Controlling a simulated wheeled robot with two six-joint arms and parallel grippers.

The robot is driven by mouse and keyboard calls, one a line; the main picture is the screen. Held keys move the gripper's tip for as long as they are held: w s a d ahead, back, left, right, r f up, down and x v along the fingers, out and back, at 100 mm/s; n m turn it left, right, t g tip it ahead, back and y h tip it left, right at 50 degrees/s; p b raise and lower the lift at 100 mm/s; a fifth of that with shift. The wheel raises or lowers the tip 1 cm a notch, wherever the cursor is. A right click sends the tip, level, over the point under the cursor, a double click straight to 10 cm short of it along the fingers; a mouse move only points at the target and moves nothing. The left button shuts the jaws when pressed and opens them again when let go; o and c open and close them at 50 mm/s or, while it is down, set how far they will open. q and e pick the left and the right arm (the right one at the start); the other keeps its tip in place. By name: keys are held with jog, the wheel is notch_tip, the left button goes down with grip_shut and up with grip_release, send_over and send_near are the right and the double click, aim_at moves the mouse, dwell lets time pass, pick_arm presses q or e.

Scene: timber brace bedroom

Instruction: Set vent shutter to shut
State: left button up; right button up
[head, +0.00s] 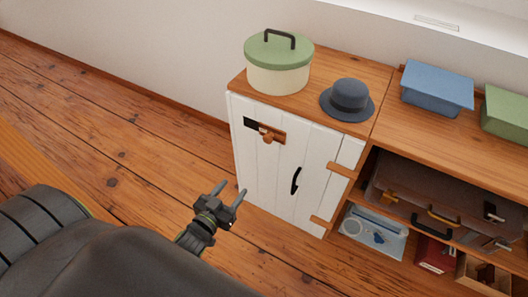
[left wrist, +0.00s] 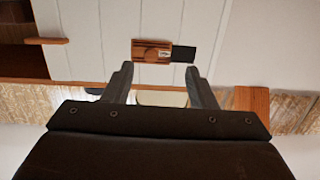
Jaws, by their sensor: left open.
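The vent shutter (head: 271,134) is a small wooden slide with a round knob, high on the white cabinet door (head: 262,165). A black rectangle, seemingly the bare vent opening (head: 251,123), shows at its left in the head view. In the left wrist view, which looks upside down, the shutter (left wrist: 149,51) lies ahead between the fingertips and the black opening (left wrist: 183,53) is at its right. My left gripper (head: 232,190) is open and empty, in front of the door and apart from the shutter; it also shows in the left wrist view (left wrist: 159,69). My right gripper is not in view.
A cream pot with a green lid (head: 278,65) and a blue hat (head: 347,99) stand on the cabinet top. The door has a black curved handle (head: 295,180). Shelves at right hold a brown suitcase (head: 430,200) and boxes. The floor at left is clear.

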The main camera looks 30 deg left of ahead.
pick_arm(q)
notch_tip(320, 180, up, 3)
jog(key=t, duration=0.1)
send_near(267, 140)
jog(key=shift+h, duration=0.3)
jog(key=w, duration=0.2)
jog(key=w+b, duration=0.1)
jog(key=w, duration=0.1)
jog(key=w+b, duration=0.1)
jog(key=w, duration=0.2)
jog(key=shift+a+f, duration=0.1)
jog(key=shift+f, duration=0.15)
jog(key=shift+w, duration=0.65)
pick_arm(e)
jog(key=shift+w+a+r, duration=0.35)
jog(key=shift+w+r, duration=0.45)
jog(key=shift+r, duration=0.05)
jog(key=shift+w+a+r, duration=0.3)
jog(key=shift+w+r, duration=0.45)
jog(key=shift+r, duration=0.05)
pick_arm(q)
jog(key=shift+c, duration=0.2)
